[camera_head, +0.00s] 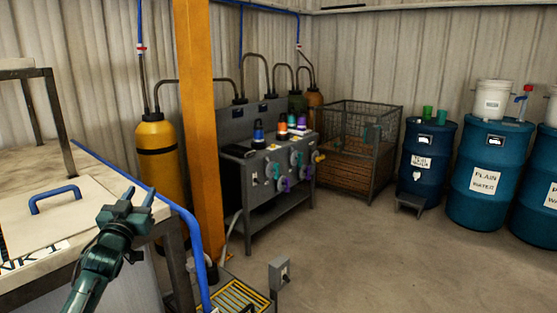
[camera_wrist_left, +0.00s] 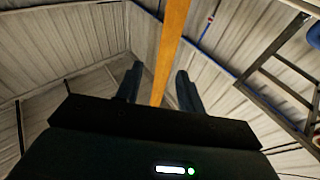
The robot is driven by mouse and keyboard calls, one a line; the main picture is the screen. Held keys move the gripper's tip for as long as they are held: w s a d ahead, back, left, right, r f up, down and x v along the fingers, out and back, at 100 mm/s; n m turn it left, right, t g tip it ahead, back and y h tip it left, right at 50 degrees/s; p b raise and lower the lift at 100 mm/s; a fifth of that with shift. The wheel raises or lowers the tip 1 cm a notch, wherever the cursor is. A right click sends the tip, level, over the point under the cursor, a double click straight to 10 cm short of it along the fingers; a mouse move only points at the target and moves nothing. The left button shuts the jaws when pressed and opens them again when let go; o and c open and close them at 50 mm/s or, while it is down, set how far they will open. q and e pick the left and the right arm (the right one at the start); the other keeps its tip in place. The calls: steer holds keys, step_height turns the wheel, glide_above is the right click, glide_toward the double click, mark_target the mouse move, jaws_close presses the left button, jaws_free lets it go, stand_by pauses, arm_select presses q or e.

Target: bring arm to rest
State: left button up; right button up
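My left arm comes in from the lower left in the head view. Its gripper (camera_head: 139,197) is raised in front of the tank's lidded top, with its fingers pointing up and away. In the left wrist view the two fingers of the left gripper (camera_wrist_left: 158,88) stand apart with a clear gap between them. Nothing is held in that gap; the orange post and the wall show behind it. My right arm and gripper are not in view.
A tank with a pale lid (camera_head: 60,212) and blue handle (camera_head: 54,197) stands close at left. An orange post (camera_head: 201,130) rises beyond. A valve bench (camera_head: 262,160), a wire crate (camera_head: 357,150) and blue drums (camera_head: 486,178) line the back. The floor (camera_head: 390,260) at right is clear.

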arm_select(q)
steer(key=s+d+f+m+g+b, duration=0.1)
steer(key=s+d+f+m+g, duration=0.15)
steer(key=f, duration=0.65)
steer(key=s+d+f+m+g, duration=0.1)
steer(key=s+d+f+g, duration=0.2)
steer(key=f, duration=0.6)
steer(key=s+d+f+g+h+b, duration=0.1)
steer(key=s+d+f, duration=0.3)
steer(key=s+f, duration=0.4)
steer(key=s+d+f+g+h+b, duration=0.15)
steer(key=s+d+f, duration=0.35)
steer(key=s, duration=0.5)
steer(key=s+d+f+g, duration=0.1)
steer(key=s+d+f, duration=0.1)
steer(key=s, duration=0.5)
steer(key=s+d+f+n+g+h, duration=0.1)
steer(key=s+d+f, duration=0.2)
steer(key=s, duration=0.5)
steer(key=shift+s, duration=0.3)
